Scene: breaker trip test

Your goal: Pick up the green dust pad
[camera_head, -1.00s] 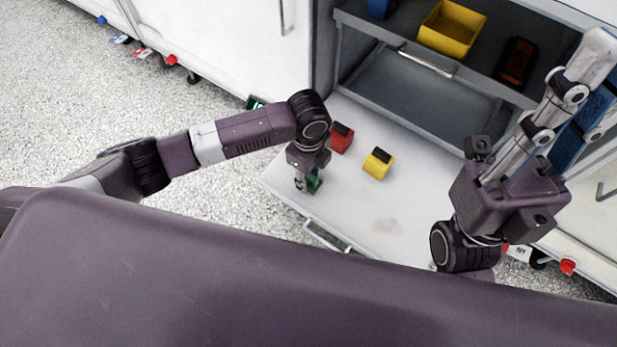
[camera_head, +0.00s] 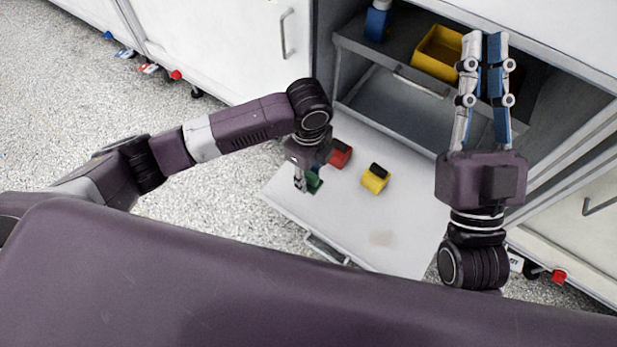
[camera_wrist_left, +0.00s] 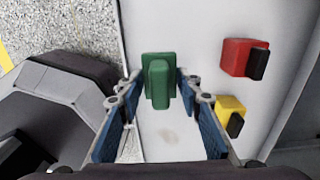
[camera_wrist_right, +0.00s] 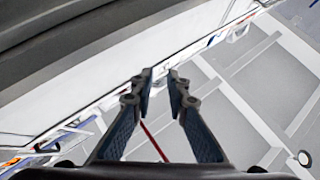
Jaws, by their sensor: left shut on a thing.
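The green dust pad (camera_head: 315,181) is at the left side of the white pull-out surface, partly hidden by my left gripper (camera_head: 307,186). In the left wrist view the green pad (camera_wrist_left: 158,82) sits between the two fingertips, and my left gripper is shut on it. I cannot tell whether the pad is touching the surface or just clear of it. My right gripper (camera_head: 484,42) is empty, with its fingers parted and pointing toward the cabinet shelf. In the right wrist view there is a gap between its tips (camera_wrist_right: 160,76).
A red pad (camera_head: 341,153) and a yellow pad (camera_head: 374,181) with black grips lie right of the green one on the white surface (camera_head: 345,215). A yellow bin (camera_head: 436,58) and a blue-and-white bottle (camera_head: 377,22) stand on the cabinet shelf. The surface's front right is clear.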

